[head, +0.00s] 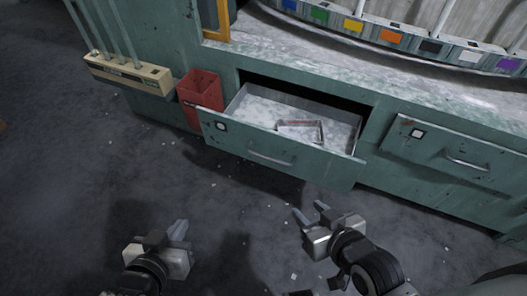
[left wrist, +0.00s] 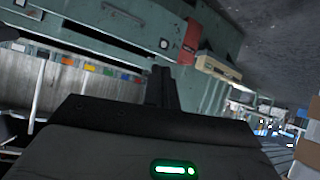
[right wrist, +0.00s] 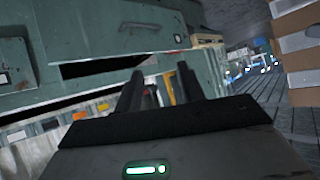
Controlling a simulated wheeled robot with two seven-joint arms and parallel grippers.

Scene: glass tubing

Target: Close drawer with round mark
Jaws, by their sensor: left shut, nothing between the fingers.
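The left drawer (head: 270,154) is pulled well out of the green cabinet, with a small pale mark (head: 221,127) at its front's left end and a bar handle (head: 270,158). The mark looks round on a pale plate, but is small. A second drawer (head: 450,157), at right, has another small pale mark (head: 417,133); it seems to stand out slightly. My left gripper (head: 180,228) is shut and empty, low at left, apart from the drawer. My right gripper (head: 310,211) is open and empty, below the left drawer's front and not touching it.
A small tray-like frame (head: 300,131) lies inside the left drawer. A red bin (head: 200,97) stands close to that drawer's left end. A beige holder with rods (head: 127,72) is further left. Colour-labelled blocks (head: 390,38) line the counter. The floor before the cabinet is clear.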

